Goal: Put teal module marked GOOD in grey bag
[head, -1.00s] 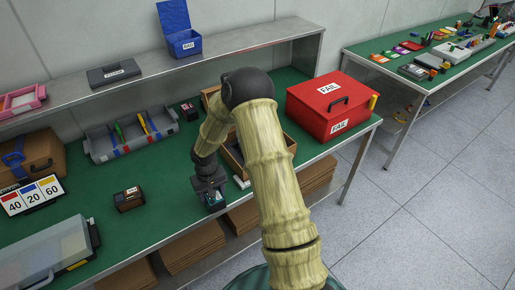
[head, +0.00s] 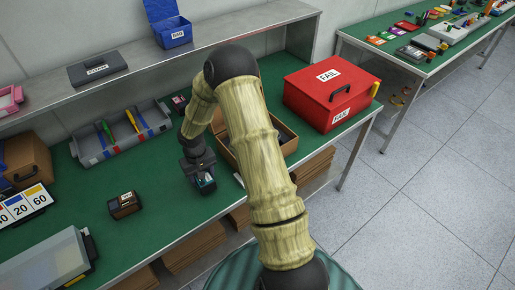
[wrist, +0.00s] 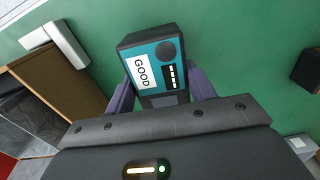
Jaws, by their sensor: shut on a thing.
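The teal module marked GOOD (wrist: 157,68) is between my gripper's fingers in the wrist view, its labelled face toward the camera. In the head view its teal face (head: 207,184) shows small at the jaws. My gripper (head: 203,182) is shut on it, over the green bench near the front edge, left of an open cardboard box (head: 226,157). The box also shows at the left of the wrist view (wrist: 62,83). Dark grey, sheet-like material (wrist: 28,125) lies inside it and may be the grey bag. My arm hides much of the box in the head view.
A dark module (head: 124,205) stands on the bench to the left. A white piece (wrist: 62,44) lies beside the box. A red FAIL case (head: 325,95) stands right of the box, and a grey tray (head: 95,152) with tools stands behind left. Bench between is clear.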

